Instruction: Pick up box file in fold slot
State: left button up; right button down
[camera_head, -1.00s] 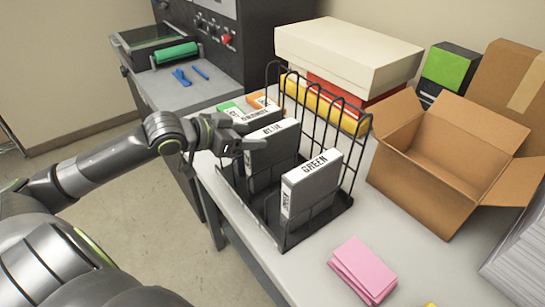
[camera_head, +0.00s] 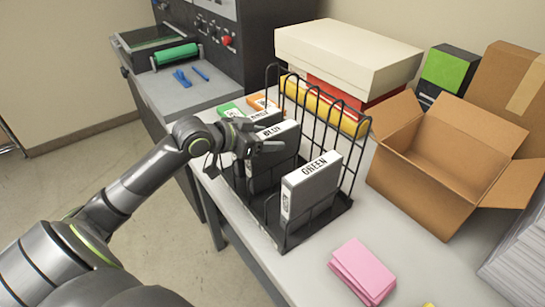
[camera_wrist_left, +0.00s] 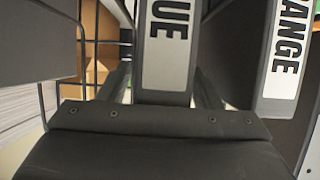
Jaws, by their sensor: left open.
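The wire rack (camera_head: 348,205) on the table holds dark box files with white label strips. The file marked GREEN (camera_head: 312,187) stands in the front slot. The file marked BLUE (camera_head: 285,170) stands behind it, and another dark file (camera_head: 262,117) is farther back. My left gripper (camera_head: 262,147) is at the left end of the BLUE file. In the left wrist view, its open fingers lie on either side of the BLUE file's spine (camera_wrist_left: 167,45); contact is not clear. My right gripper is not in view.
An open cardboard box (camera_head: 425,175) stands right of the rack. Pink pads (camera_head: 362,270) lie at the front. A cream box (camera_head: 348,55) is behind the rack, with a black-and-green box (camera_head: 448,68) to its right. The rack's upright wires are close to the files.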

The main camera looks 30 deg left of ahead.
pick_arm(q)
grip_shut()
jog(key=shift+r, duration=0.2)
dwell(0.3)
